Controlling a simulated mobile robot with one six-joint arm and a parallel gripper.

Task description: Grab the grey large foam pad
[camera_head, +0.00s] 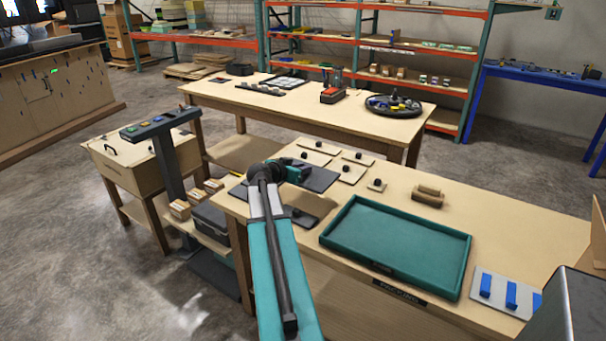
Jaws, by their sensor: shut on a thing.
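The grey large foam pad (322,181) is a dark flat slab near the back left corner of the front workbench. My gripper (302,175) is over its left part, shut on it. The fingertips and the grasped part are hidden behind the teal gripper body. I cannot tell whether the pad rests on the bench or is slightly raised. A smaller dark pad (301,218) with a black knob lies nearer, just right of my arm.
Several pale pads with black knobs, such as one pale pad (353,174), lie close to the right. A teal tray (395,250) fills the bench middle. A wooden block (428,197) and a plate with blue strips (507,293) lie farther right. A console post (167,165) stands left.

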